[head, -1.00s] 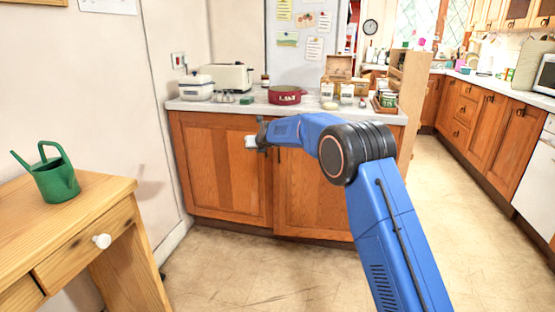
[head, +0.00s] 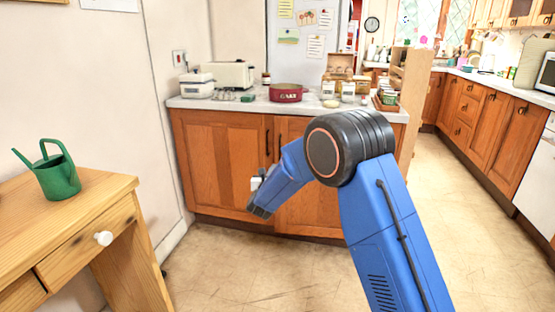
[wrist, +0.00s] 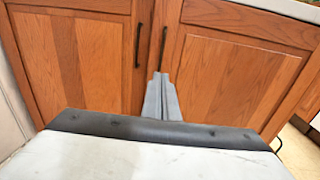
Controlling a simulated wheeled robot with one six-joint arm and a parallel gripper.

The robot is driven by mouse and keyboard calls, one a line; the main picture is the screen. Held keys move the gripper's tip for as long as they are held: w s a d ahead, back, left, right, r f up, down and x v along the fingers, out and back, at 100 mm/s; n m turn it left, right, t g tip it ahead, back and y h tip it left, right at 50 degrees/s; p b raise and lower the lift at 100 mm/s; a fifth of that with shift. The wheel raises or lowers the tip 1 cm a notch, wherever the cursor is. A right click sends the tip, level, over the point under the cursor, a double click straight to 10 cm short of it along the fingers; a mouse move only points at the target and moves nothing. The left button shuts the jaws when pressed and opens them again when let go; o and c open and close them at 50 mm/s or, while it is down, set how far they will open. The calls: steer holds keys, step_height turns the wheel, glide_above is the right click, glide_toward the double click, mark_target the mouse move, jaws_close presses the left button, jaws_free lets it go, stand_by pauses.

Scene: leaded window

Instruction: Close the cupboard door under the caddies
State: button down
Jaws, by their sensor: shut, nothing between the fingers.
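The wooden cupboard under the counter has a left door (head: 220,150) and a right door (head: 308,212), each with a dark upright handle near the middle seam. Both doors look flush with the cupboard front; I cannot rule out a small gap. The caddies (head: 348,91) stand on the counter above the right door. My gripper (wrist: 162,98) is shut and empty in the wrist view, its fingers pointing at the doors near the seam, below the left handle (wrist: 138,46) and right handle (wrist: 163,48). In the head view my arm hides part of the right door, and contact is unclear.
The counter (head: 230,104) holds a red pot (head: 286,93), a toaster (head: 229,74) and other small items. A wooden table (head: 100,190) with a green watering can (head: 56,176) stands at left. The floor (head: 250,270) before the cupboard is clear.

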steer(key=w+d, duration=0.1)
steer(key=w, duration=1.3)
steer(key=shift+d, duration=0.15)
